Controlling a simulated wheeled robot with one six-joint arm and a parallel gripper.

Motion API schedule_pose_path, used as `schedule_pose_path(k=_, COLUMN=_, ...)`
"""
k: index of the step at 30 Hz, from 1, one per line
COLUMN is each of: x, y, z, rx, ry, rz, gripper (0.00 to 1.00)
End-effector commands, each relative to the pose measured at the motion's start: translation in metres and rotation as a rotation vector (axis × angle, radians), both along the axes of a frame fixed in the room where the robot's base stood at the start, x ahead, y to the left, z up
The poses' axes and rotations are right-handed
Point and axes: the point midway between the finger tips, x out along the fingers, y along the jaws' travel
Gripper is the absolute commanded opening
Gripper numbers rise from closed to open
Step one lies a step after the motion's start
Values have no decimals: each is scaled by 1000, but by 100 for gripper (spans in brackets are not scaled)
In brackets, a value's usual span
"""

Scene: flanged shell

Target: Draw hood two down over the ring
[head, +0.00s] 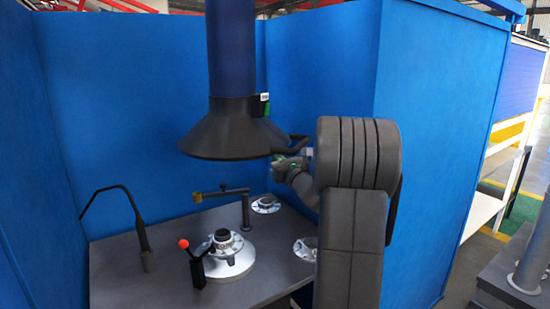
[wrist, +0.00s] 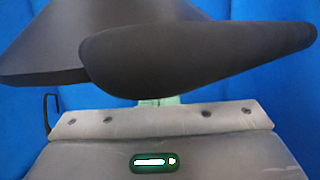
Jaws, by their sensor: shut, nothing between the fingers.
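A black conical hood (head: 235,132) hangs from a dark blue duct above the table. A dark handle (head: 298,145) sticks out from its right side. In the wrist view the hood (wrist: 60,45) fills the upper left and its handle (wrist: 200,47) crosses the upper middle, close to the camera. My gripper (head: 280,162) is at the hood's right rim, just below the handle. It is shut and appears empty; its greenish tips (wrist: 160,100) are partly hidden behind the handle. Which part is the ring is unclear; a flanged round fitting (head: 225,242) stands on the table below the hood.
The grey table (head: 125,270) carries a red-knobbed lever (head: 190,258), a bent thin black arm (head: 140,225), and a post with a brass-ended crossbar (head: 245,208). Smaller round flanges (head: 266,205) sit at right. Blue walls (head: 110,110) enclose the back and sides.

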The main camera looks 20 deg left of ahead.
Motion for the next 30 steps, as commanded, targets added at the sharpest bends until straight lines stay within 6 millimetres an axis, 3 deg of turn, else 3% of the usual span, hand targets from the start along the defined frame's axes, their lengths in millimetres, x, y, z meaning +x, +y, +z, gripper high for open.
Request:
schedule_pose_path(k=11, x=2, y=-10, z=-48, rx=1, ry=1, rz=0, gripper=0)
schedule_pose_path(k=15, x=-23, y=-40, z=-51, rx=-1, ry=1, rz=-4, gripper=0)
schedule_pose_path(k=21, x=-48, y=-68, z=-60, rx=0, ry=1, rz=-2, gripper=0)
schedule_pose_path(k=30, x=-61, y=-83, z=-63, rx=0, ry=1, rz=0, gripper=0)
